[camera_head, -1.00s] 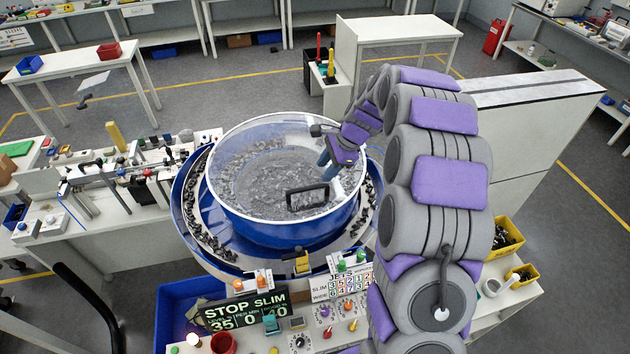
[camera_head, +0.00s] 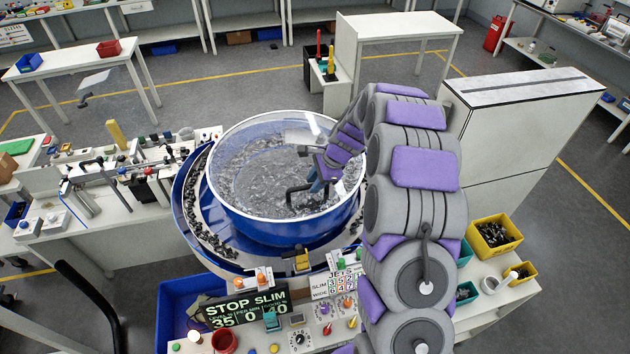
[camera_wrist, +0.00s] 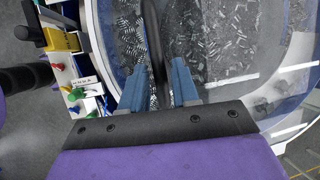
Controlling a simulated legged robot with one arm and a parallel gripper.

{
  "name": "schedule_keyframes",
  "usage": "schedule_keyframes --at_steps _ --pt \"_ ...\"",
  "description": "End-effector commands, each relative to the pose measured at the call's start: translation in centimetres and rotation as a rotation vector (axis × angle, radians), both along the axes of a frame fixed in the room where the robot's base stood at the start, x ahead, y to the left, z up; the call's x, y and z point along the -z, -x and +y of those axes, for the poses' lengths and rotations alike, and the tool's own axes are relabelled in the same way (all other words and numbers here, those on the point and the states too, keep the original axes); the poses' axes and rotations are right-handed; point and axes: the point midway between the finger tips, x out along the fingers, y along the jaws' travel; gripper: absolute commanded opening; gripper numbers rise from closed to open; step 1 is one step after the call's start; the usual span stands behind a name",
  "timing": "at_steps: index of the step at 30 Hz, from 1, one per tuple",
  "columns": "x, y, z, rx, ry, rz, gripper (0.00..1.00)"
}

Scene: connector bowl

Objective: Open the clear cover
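The clear cover (camera_head: 250,145) lies over the round blue bowl (camera_head: 262,222), and many small dark and grey parts show through it. A black handle (camera_head: 290,197) stands on the cover near the front right of the bowl. My gripper (camera_head: 314,186) reaches down to the handle from the right and hides part of it. In the wrist view the handle (camera_wrist: 154,40) runs between the two blue fingers of my gripper (camera_wrist: 157,78). The fingers look apart, with gaps beside the handle. The wrist view also shows the cover (camera_wrist: 215,45).
A control panel with a display (camera_head: 246,312) and several knobs stands in front of the bowl. A tall white cabinet (camera_head: 515,130) is to the right of my arm. Yellow bins (camera_head: 494,236) sit at the lower right. A crowded workbench (camera_head: 110,225) is at the left.

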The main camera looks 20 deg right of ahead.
Motion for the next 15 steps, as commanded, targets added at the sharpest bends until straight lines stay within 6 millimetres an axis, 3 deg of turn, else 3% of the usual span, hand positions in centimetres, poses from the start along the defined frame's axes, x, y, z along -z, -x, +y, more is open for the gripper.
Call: schedule_keyframes --at_steps 9,15 --pt "-0.03 -0.04 -0.01 0.0 0.0 -0.001 0.0" --pt "-0.04 -0.07 -0.01 0.001 0.0 -0.002 0.0"
